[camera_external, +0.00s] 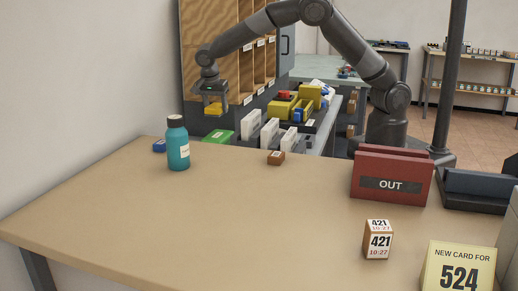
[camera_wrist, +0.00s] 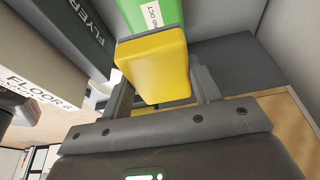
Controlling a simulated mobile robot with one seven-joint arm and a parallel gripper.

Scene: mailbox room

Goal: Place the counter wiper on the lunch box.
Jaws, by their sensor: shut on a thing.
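My gripper (camera_external: 214,98) is shut on a yellow block, seemingly the counter wiper (camera_external: 214,109), held in the air at the back left, past the far table edge. In the wrist view the yellow block (camera_wrist: 154,68) sits between both fingers (camera_wrist: 162,88). A green box-like thing with a white label (camera_wrist: 152,14) lies beyond it in that view. In the external view a green thing (camera_external: 218,136) lies below and near my gripper, partly hidden by the table edge. I cannot tell for sure whether it is the lunch box.
A teal bottle (camera_external: 178,146) and a small blue thing (camera_external: 159,145) stand near the table's left back. Wooden pigeonholes (camera_external: 210,35) rise behind my gripper. White labelled dividers (camera_external: 251,125) and a tray of yellow things (camera_external: 283,109) lie to the right. The table's middle (camera_external: 230,205) is clear.

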